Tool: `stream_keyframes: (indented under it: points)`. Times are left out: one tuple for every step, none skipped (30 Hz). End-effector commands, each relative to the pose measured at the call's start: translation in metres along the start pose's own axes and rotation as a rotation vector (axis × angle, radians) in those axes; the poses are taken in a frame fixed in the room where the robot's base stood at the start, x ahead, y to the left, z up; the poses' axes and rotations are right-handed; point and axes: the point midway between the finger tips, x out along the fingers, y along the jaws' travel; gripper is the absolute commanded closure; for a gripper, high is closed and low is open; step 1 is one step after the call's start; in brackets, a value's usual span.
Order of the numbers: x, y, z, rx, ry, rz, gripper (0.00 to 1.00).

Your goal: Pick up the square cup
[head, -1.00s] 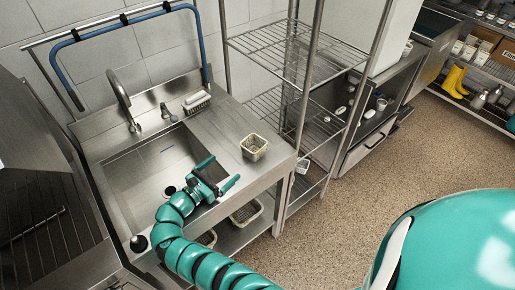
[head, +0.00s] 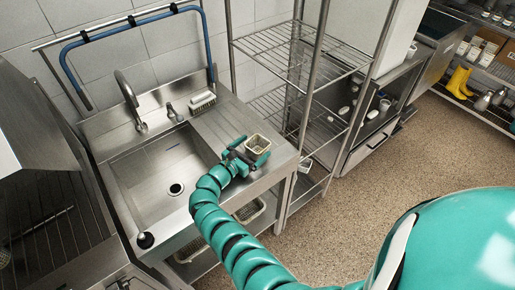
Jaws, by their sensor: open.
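The sink basin (head: 160,180) lies to the left of my gripper. A wire shelf rack (head: 300,55) stands close on the right. Perforated baskets (head: 250,211) sit on the shelf under the counter.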

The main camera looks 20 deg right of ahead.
Motion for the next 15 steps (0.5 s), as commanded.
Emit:
stream_keyframes:
  points:
    - [0.009, -0.002, 0.001, -0.002, 0.000, -0.006, 0.03]
    - [0.014, -0.003, 0.000, -0.002, 0.000, -0.008, 0.03]
    - [0.019, -0.003, -0.001, -0.002, 0.000, -0.007, 0.03]
    - [0.022, -0.003, -0.001, -0.003, 0.000, -0.006, 0.03]
    - [0.024, -0.002, -0.001, -0.003, 0.001, -0.005, 0.03]
    - [0.026, -0.002, -0.001, -0.003, 0.001, -0.003, 0.03]
    - [0.026, -0.002, -0.001, -0.002, 0.002, -0.002, 0.03]
    - [0.027, -0.002, -0.001, -0.002, 0.001, -0.002, 0.03]
    - [0.026, -0.001, -0.001, -0.002, 0.001, -0.001, 0.03]
    - [0.026, -0.001, -0.001, -0.002, 0.001, -0.001, 0.03]
    - [0.026, -0.001, -0.001, -0.002, 0.001, -0.001, 0.03]
    - [0.026, -0.001, -0.001, -0.002, 0.001, -0.001, 0.03]
    - [0.026, -0.001, 0.000, -0.002, 0.001, -0.001, 0.09]
    - [0.026, -0.001, 0.000, -0.001, 0.001, -0.001, 0.15]
    - [0.026, -0.001, 0.000, -0.002, 0.000, -0.002, 0.23]
